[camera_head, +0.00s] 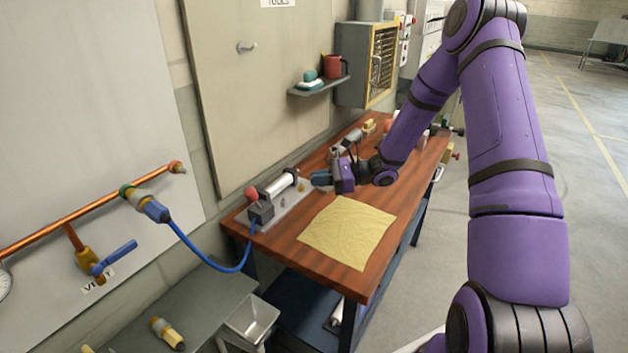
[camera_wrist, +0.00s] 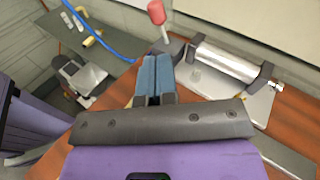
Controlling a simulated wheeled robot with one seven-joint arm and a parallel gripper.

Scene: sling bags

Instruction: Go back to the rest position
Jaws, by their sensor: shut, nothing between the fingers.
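My gripper (camera_head: 322,179) is at the end of my purple arm, above the wooden workbench (camera_head: 388,262). Its blue fingers (camera_wrist: 155,76) are together in the wrist view, with nothing between them. Just beyond the fingertips is a grey base plate carrying a silver cylinder (camera_head: 279,186) and a lever with a red knob (camera_head: 251,192). In the wrist view the silver cylinder (camera_wrist: 225,62) is right of the fingers and the red knob (camera_wrist: 156,11) is above them. The gripper appears apart from both.
A yellow cloth (camera_head: 347,232) lies flat on the bench's near part. A blue hose (camera_head: 205,261) runs from the wall pipe to the lever block. A small shelf (camera_head: 318,87) holds a red mug (camera_head: 333,67). Small items stand at the bench's far end. Open floor lies to the right.

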